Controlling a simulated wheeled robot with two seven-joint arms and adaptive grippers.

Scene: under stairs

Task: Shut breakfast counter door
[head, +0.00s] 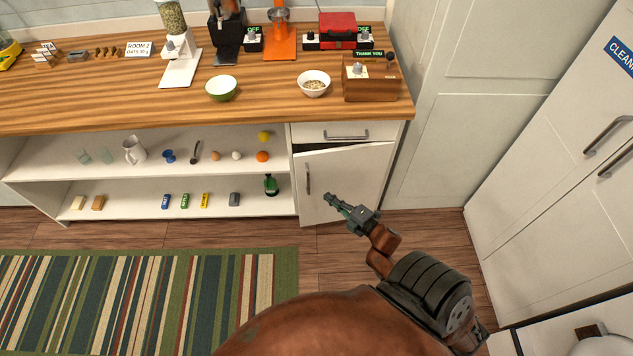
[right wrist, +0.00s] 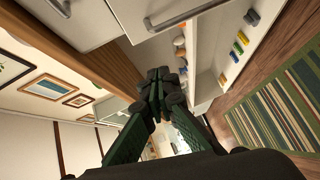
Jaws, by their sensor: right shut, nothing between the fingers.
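The white breakfast counter door (head: 345,185) is below the drawer at the counter's right end. It is slightly ajar: its handle-side left edge stands out, and a dark wedge shows above its top edge. Its upright metal handle (head: 307,178) is near that edge. My right gripper (head: 330,198) is shut and empty, in front of the door's lower part and pointing left; contact with the door cannot be told. In the right wrist view the shut fingers (right wrist: 158,80) point along the counter front, with a metal handle (right wrist: 180,15) above them. My left gripper is not in view.
The drawer (head: 330,132) above the door looks shut. Open shelves (head: 130,182) with small items, including a green bottle (head: 271,185), lie left of the door. A striped rug (head: 150,300) covers the floor at left. White cabinets (head: 560,150) stand at right.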

